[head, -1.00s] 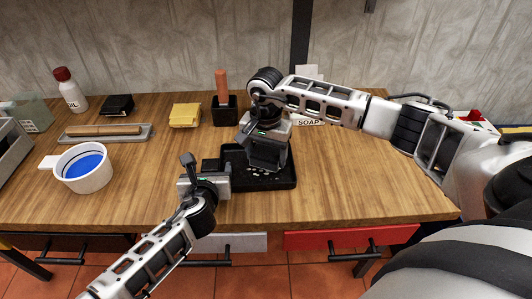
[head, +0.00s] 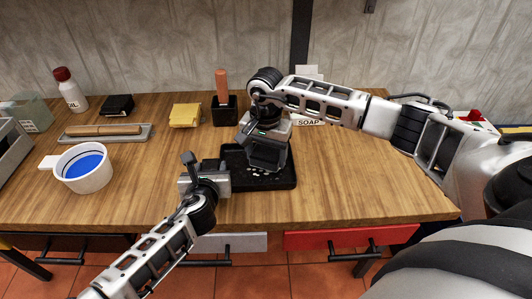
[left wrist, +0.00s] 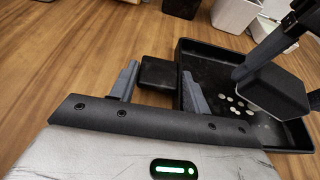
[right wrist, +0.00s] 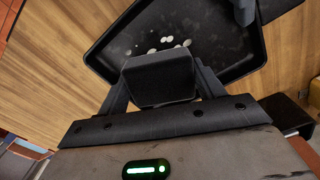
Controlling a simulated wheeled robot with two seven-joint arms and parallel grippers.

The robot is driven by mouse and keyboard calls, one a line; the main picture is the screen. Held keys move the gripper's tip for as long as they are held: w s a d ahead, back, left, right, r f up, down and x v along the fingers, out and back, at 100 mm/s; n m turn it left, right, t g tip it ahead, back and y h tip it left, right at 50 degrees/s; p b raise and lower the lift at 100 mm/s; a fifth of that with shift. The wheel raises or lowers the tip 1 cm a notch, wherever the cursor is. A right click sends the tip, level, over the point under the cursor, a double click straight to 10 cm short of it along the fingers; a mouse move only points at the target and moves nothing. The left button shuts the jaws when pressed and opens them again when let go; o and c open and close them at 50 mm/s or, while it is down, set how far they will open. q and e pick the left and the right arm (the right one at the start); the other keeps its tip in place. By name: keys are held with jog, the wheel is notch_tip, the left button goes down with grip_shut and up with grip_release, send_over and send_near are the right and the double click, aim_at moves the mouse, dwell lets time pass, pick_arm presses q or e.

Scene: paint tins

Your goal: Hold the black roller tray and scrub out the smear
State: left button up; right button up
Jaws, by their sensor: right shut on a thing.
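The black roller tray (head: 275,184) lies on the wooden table in front of me, and it also shows in the left wrist view (left wrist: 215,55). A smear of several pale spots (left wrist: 240,104) is on its floor, also in the right wrist view (right wrist: 166,44). My right gripper (head: 264,165) is shut on a dark scrubbing block (right wrist: 160,78) and holds it low over the tray, beside the spots. Contact with the floor cannot be told. My left gripper (left wrist: 158,88) is open at the tray's left side, its fingers apart on either side of the tray's black handle (left wrist: 160,74).
A white pot with blue paint (head: 84,167) stands at the left. Behind are a roller on a grey tray (head: 105,132), yellow cloths (head: 185,115), a black cup with an orange handle (head: 223,110) and a soap container (head: 309,122). The table right of the tray is clear.

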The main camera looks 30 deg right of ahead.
pick_arm(q)
jog(key=o, duration=0.4)
jog(key=shift+v, duration=0.85)
jog(key=shift+w, duration=0.1)
jog(key=shift+x, duration=0.8)
